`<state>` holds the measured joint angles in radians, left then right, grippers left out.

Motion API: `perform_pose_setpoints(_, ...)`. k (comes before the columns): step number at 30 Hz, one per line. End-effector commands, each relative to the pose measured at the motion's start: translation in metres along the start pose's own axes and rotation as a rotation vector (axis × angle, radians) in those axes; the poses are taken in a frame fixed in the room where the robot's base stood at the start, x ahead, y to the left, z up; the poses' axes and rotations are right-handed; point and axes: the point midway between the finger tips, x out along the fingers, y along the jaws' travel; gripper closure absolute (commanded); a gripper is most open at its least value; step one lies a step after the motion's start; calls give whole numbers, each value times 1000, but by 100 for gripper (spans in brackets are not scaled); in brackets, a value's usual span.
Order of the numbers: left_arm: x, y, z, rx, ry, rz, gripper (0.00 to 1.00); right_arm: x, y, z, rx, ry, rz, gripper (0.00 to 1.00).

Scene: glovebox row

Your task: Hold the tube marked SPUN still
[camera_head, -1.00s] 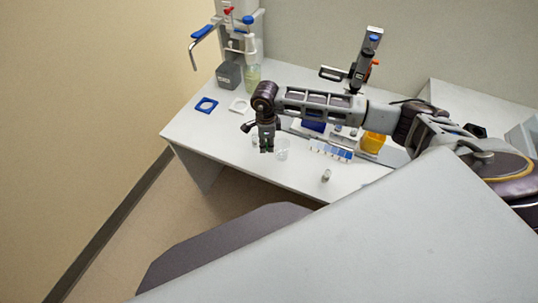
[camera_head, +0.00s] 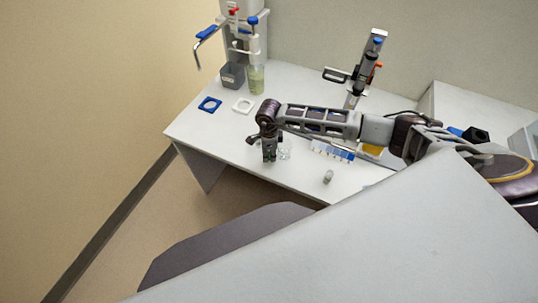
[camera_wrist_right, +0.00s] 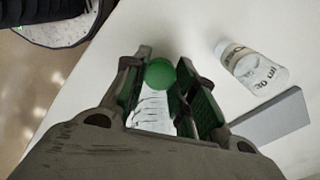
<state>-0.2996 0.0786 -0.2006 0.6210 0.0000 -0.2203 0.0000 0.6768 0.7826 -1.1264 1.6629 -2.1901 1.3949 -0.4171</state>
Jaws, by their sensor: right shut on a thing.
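My right gripper (camera_head: 269,158) points down at the near part of the white bench. In the right wrist view its fingers (camera_wrist_right: 165,95) are shut on a tube (camera_wrist_right: 153,108) with a green round cap and a white label with dark lines. The label is too small to read, so I cannot tell if it says SPUN. In the head view the tube is hidden by the gripper, and I cannot tell whether it touches the bench. My left gripper is not in view.
A small vial (camera_head: 328,177) stands near the front edge. A blue-and-white rack (camera_head: 333,151) lies behind it. A blue square (camera_head: 210,104) and white square (camera_head: 243,105) lie left.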

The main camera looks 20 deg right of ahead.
Motion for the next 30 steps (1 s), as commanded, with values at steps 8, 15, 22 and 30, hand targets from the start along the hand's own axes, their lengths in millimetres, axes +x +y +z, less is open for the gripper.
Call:
perform_pose_setpoints(8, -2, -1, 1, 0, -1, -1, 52, 16, 0, 1, 0, -1, -1, 100)
perform_pose_setpoints(15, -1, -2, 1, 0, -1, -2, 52, 16, 0, 0, 0, -1, -1, 100)
perform_pose_setpoints(22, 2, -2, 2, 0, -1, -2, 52, 19, 0, 0, 0, -1, -1, 67)
perform_pose_setpoints(30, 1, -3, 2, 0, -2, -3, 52, 18, 0, 0, 0, -1, -1, 51)
